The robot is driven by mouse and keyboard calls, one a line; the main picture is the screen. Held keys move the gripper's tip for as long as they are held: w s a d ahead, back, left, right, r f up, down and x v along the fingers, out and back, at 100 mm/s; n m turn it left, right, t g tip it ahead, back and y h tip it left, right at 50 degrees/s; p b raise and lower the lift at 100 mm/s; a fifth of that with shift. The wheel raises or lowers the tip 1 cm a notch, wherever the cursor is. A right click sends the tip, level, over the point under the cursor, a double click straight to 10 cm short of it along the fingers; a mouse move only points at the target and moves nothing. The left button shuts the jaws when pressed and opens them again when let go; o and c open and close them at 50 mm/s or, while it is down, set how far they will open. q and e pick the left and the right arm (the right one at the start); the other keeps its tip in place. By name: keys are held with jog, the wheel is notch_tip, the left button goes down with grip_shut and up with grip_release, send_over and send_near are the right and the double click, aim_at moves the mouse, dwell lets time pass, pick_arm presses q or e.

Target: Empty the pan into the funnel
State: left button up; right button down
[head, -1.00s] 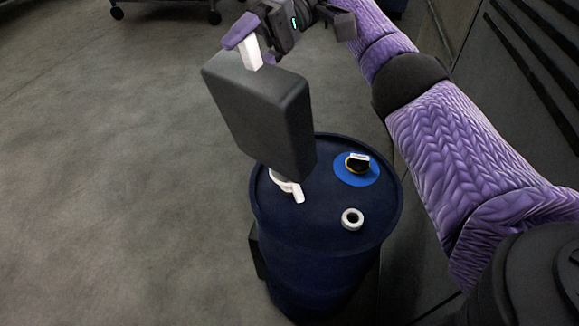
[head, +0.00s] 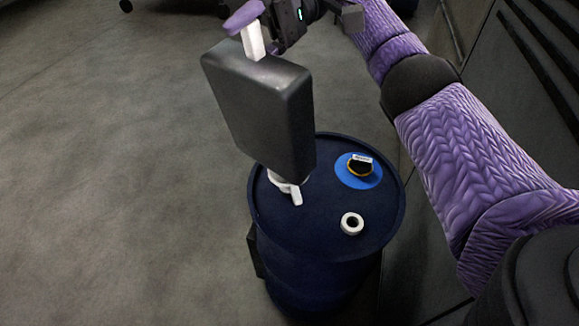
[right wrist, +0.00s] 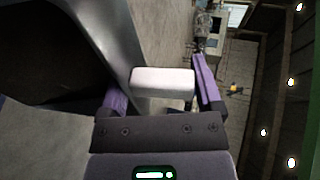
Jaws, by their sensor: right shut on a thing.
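The dark grey pan (head: 258,105) is tipped steeply on its side above the blue drum, its broad underside facing my head camera. My right gripper (head: 248,30) is shut on the pan's white handle (head: 253,42). In the right wrist view the handle (right wrist: 163,82) sits between the purple fingers, and the pan (right wrist: 128,60) rises at left with a dark inside. The white funnel (head: 287,186) stands on the drum top under the pan's lower edge and is partly hidden by it. I cannot tell whether pan and funnel touch or whether liquid flows. My left gripper is not in view.
The blue drum (head: 325,250) stands on the open grey floor. Its top holds a blue disc with a black and yellow cap (head: 360,165) and a pale ring (head: 352,223). A dark slatted wall or cabinet (head: 530,60) stands at right.

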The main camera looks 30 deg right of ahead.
jog(key=shift+w+d+f+b, duration=0.15)
jog(key=shift+d+b, duration=0.1)
jog(key=shift+b, duration=0.25)
jog(key=shift+d+y+b, duration=0.25)
jog(key=shift+y+b, duration=0.05)
jog(key=shift+w+d+r, duration=0.1)
jog(key=shift+d+r, duration=0.15)
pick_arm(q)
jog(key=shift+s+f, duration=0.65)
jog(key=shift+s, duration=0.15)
pick_arm(e)
jog(key=shift+r, duration=0.1)
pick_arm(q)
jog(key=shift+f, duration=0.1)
